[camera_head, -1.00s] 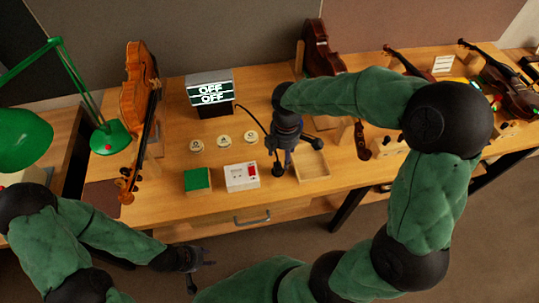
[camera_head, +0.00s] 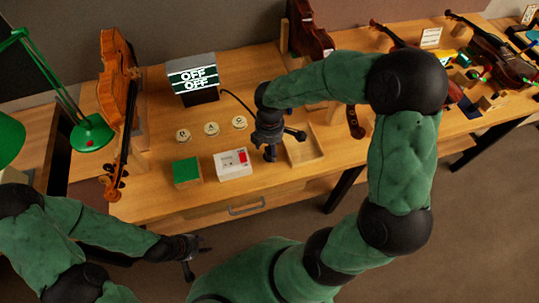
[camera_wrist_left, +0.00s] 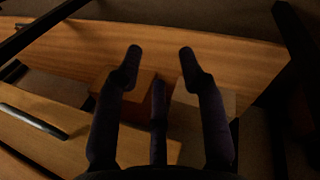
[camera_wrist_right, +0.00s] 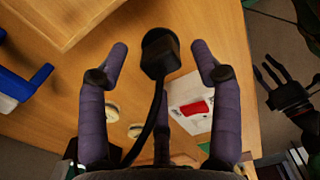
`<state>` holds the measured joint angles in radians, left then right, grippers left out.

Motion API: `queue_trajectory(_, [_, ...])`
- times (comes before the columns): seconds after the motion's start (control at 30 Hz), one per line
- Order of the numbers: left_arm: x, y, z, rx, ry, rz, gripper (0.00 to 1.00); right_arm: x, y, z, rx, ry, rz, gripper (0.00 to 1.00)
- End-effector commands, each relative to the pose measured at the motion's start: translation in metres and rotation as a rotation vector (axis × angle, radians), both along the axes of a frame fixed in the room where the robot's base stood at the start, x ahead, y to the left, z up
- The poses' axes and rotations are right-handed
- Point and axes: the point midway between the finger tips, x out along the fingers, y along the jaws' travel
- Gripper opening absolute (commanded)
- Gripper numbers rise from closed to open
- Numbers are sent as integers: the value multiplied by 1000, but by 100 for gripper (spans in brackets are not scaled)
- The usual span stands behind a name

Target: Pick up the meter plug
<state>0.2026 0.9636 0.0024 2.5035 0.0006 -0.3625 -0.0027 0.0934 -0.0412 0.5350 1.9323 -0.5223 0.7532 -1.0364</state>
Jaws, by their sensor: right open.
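The meter plug (camera_wrist_right: 160,52) is a black plug with a black cable, seen in the right wrist view just above the bench. My right gripper (camera_wrist_right: 160,50) is open, with its fingers apart on either side of the plug and no clear contact. In the head view my right gripper (camera_head: 283,146) is low over the bench between the white meter box (camera_head: 233,164) and the wooden tray (camera_head: 304,150), and it hides the plug. My left gripper (camera_head: 188,257) is off the bench's front edge. Its fingers (camera_wrist_left: 160,52) are apart and empty in the left wrist view.
A display reading OFF twice (camera_head: 193,78) stands behind, with the cable running from its side. Round lettered discs (camera_head: 211,129) and a green-topped block (camera_head: 187,171) lie left of my right gripper. A violin (camera_head: 117,95) stands at left; other violins (camera_head: 495,55) lie at right.

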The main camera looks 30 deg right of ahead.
Motion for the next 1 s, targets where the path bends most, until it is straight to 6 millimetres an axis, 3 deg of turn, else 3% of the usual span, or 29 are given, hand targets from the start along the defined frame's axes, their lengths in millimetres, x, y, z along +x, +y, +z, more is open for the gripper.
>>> queue_trajectory(0.13, [0,0,-10,0,0,0,40,-1,1,-24,-1,2,1,65])
queue_trajectory(0.4, [0,0,-10,0,0,0,40,0,1,-27,0,-1,0,65])
queue_trajectory(0.47, [0,0,-10,0,0,0,40,0,1,-26,0,-1,0,51])
queue_trajectory(0.63, [0,0,-10,0,0,0,40,0,1,-26,0,-1,0,3])
queue_trajectory(1.0, [0,0,-10,0,0,0,40,0,1,-26,0,-1,0,1])
